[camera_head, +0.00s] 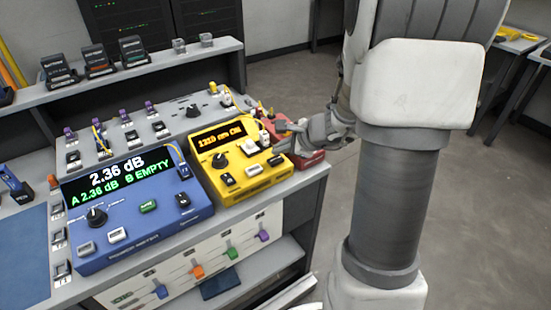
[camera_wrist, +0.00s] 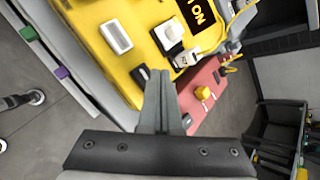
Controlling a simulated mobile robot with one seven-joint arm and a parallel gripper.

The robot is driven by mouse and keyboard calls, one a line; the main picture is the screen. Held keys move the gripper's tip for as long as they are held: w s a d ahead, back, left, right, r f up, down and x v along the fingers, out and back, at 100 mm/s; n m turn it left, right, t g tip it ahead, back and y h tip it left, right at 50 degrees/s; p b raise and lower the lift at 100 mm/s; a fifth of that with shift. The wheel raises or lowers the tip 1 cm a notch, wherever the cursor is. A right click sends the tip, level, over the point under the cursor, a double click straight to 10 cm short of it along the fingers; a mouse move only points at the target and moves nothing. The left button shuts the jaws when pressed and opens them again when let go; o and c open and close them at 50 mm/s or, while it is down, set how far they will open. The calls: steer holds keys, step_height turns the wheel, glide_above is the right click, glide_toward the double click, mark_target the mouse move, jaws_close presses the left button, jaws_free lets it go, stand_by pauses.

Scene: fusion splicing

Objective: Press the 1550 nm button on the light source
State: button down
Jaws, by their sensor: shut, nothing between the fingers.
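The yellow light source (camera_head: 240,188) stands on the bench, its display (camera_head: 219,136) reading 1310 nm ON. It has a black knob (camera_head: 219,160), white buttons and black buttons on its top; their labels are too small to read, so I cannot tell which is 1550 nm. In the wrist view the yellow light source (camera_wrist: 122,75) shows a white button (camera_wrist: 117,38), a white raised part (camera_wrist: 169,32) and a black button (camera_wrist: 141,74). My gripper (camera_wrist: 161,73) is shut and empty at its edge, beside the black button; contact is unclear. My gripper (camera_head: 284,126) comes from the right in the head view.
A blue power meter (camera_head: 140,226) reading 2.36 dB stands left of the light source. A red device (camera_head: 309,158) sits close on the right, near my gripper, with a yellow knob (camera_wrist: 203,93). Yellow fibre leads and several small connectors lie behind. Open floor lies right of the bench.

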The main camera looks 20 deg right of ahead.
mark_target(280, 160)
steer(key=shift+f, duration=0.2)
stand_by(0.6)
steer(key=shift+f+b, duration=0.25)
steer(key=shift+b, duration=0.35)
steer(key=shift+f+b, duration=0.5)
steer(key=shift+b, duration=0.1)
stand_by(0.3)
steer(key=shift+r, duration=0.1)
steer(key=shift+r+p, duration=0.7)
steer(key=shift+r, duration=0.1)
step_height(280, 160, up, 5)
steer(key=p, duration=0.4)
steer(key=shift+r, duration=0.1)
stand_by(0.7)
